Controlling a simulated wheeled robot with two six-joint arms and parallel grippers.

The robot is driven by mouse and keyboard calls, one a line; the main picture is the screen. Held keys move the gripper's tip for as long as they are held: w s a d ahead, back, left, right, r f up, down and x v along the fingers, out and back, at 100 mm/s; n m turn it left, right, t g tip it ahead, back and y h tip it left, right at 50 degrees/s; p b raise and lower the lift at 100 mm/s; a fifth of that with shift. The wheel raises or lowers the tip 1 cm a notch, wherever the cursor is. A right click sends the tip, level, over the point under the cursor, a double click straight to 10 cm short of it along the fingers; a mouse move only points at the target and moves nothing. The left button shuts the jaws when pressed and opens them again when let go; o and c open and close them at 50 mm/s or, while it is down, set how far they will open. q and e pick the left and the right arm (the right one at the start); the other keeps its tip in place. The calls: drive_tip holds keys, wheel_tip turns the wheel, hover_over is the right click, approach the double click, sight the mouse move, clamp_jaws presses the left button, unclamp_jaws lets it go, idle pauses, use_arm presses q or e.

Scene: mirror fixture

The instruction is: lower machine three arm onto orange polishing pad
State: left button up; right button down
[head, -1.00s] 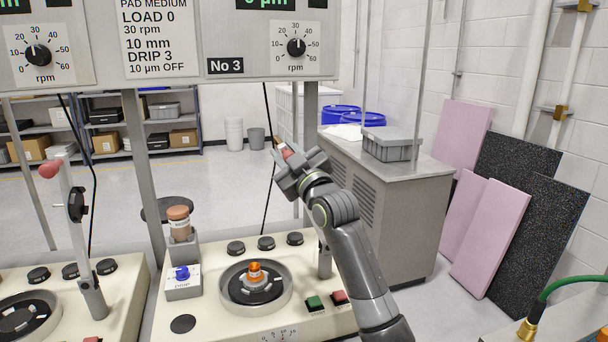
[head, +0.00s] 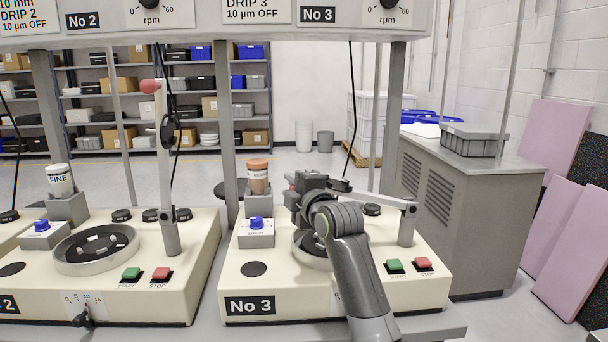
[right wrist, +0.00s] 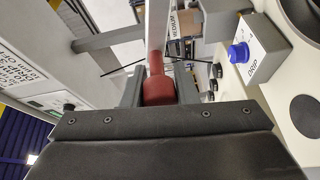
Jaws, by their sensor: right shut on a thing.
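Machine three (head: 250,285) stands at the centre right of the head view. Its metal arm (head: 385,199) lies close to level, reaching left from its post over the round bowl. My right gripper (head: 294,190) is shut on the red knob at the arm's free end; the red knob (right wrist: 158,88) shows between the fingers in the right wrist view. My right arm and gripper cover most of the bowl (head: 306,258). The orange polishing pad is hidden, so I cannot tell whether the machine arm touches it. My left gripper is not in view.
Machine two (head: 190,285) stands to the left, its arm (head: 164,170) upright with a red knob. A bottle (head: 258,176) and blue-knobbed drip box (head: 256,233) stand left of my gripper. Green (head: 396,265) and red (head: 424,263) buttons sit at the right front.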

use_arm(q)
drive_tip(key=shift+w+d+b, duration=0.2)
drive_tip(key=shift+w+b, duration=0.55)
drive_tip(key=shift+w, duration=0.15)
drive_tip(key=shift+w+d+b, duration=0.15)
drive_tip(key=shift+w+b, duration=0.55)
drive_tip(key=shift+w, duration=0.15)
use_arm(e)
wheel_tip(320, 180, down, 8)
drive_tip(key=n+g, duration=0.1)
drive_tip(key=n, duration=0.1)
drive_tip(key=shift+a+h, duration=0.4)
drive_tip(key=shift+a, duration=0.05)
drive_tip(key=c, duration=1.2)
unclamp_jaws()
drive_tip(key=shift+o, duration=0.3)
drive_tip(key=shift+r, duration=0.1)
